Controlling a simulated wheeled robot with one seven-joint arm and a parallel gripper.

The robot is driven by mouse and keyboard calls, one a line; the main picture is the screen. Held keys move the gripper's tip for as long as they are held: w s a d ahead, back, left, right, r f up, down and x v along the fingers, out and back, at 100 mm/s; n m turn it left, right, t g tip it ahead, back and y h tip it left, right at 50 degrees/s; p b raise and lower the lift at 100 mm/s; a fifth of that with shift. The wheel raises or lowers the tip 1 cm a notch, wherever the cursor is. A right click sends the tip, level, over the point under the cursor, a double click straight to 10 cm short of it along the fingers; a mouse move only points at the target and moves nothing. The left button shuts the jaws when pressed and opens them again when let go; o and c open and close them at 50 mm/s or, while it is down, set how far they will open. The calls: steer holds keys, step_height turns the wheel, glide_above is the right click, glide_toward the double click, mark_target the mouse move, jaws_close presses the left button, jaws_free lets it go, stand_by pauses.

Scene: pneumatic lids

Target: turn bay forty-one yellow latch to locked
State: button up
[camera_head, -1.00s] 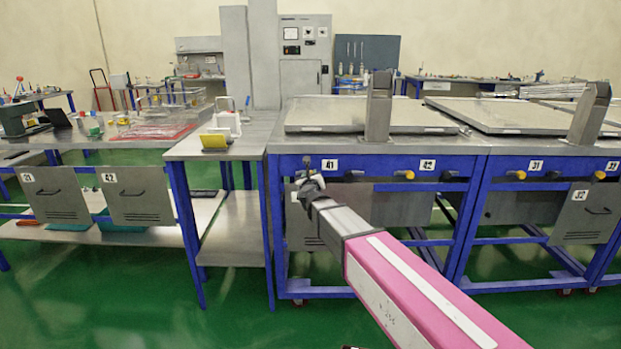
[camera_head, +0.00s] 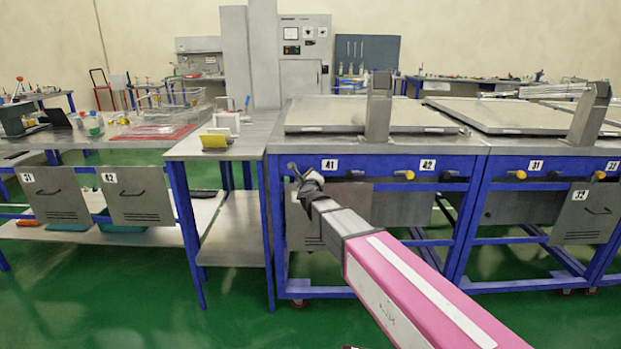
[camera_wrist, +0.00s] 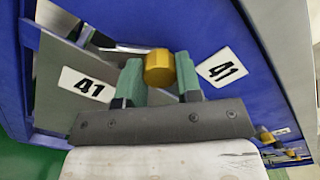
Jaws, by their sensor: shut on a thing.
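The yellow latch (camera_wrist: 160,68) of bay 41 is a round yellow knob in the wrist view. My gripper (camera_wrist: 160,82) is shut on it, with one green finger on each side. A "41" label (camera_wrist: 220,67) on the blue rail is just right of the latch, and another "41" label (camera_wrist: 87,84) is on a grey panel to the left. In the head view my gripper (camera_head: 294,172) is at the left end of the blue rail, left of the "41" label (camera_head: 329,164). The held latch cannot be made out there, and its locked or unlocked state cannot be read.
Another yellow-tipped knob (camera_head: 405,175) is near the "42" label (camera_head: 427,165) on the same rail. A flat grey lid (camera_head: 370,116) lies on top of the bench. A side table (camera_head: 218,148) with a yellow item stands to the left. Green floor is open in front.

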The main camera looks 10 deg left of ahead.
steer(key=n, duration=1.1)
steer(key=shift+n, duration=0.3)
stand_by(0.4)
steer(key=o, duration=0.9)
steer(key=shift+o, duration=0.2)
steer(key=shift+s, duration=0.1)
steer(key=v, duration=1)
steer(key=shift+s, duration=0.35)
